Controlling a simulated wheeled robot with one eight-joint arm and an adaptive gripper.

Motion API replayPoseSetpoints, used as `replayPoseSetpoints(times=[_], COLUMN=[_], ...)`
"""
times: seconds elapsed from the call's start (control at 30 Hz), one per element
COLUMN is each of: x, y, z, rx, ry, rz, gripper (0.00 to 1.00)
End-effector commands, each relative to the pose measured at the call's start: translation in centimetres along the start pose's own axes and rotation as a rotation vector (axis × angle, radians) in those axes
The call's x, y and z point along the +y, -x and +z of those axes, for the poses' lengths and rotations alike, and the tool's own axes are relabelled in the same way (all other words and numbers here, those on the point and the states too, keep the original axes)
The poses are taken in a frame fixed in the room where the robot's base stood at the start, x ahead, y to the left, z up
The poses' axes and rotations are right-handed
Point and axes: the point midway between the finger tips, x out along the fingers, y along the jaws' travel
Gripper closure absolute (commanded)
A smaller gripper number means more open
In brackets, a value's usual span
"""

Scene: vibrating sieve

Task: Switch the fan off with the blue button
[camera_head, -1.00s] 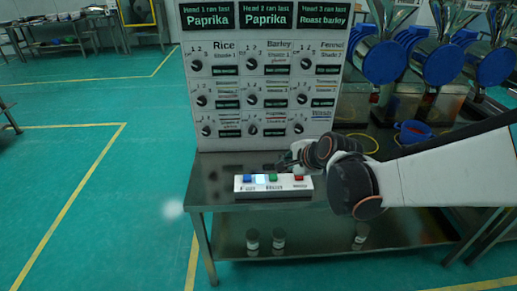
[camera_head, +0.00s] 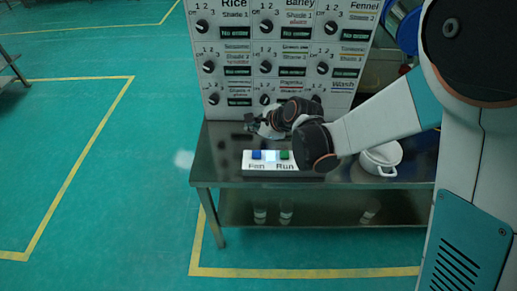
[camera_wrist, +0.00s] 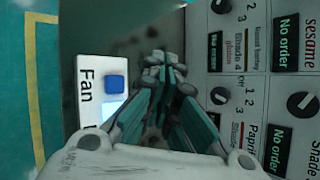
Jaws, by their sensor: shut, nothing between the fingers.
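The white button box (camera_head: 248,167) stands on the metal table (camera_head: 218,165). Its blue button (camera_head: 257,155) is at the left, above the word "Fan". A green button (camera_head: 284,155) is above "Run", with a pale lit patch between them. My gripper (camera_head: 251,122) is shut and empty, on the dial panel's side of the box. In the wrist view, the blue button (camera_wrist: 115,83) shows left of my gripper's fingertips (camera_wrist: 160,62), apart from them in the picture. My arm hides the right end of the box.
The dial panel (camera_head: 240,50) stands at the back of the table, close behind my gripper. A white pot (camera_head: 381,160) stands right of my arm. Small jars (camera_head: 286,213) stand on the lower shelf.

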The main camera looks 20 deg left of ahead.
Motion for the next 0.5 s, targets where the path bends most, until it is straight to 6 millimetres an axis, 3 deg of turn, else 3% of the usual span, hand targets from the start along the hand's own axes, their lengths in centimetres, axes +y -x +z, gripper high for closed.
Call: replayPoseSetpoints(times=[0.5], x=[0.9], y=[-1.3], z=[-1.0], rx=[0.001], ry=[0.001], rz=[-0.001], gripper=[1.00])
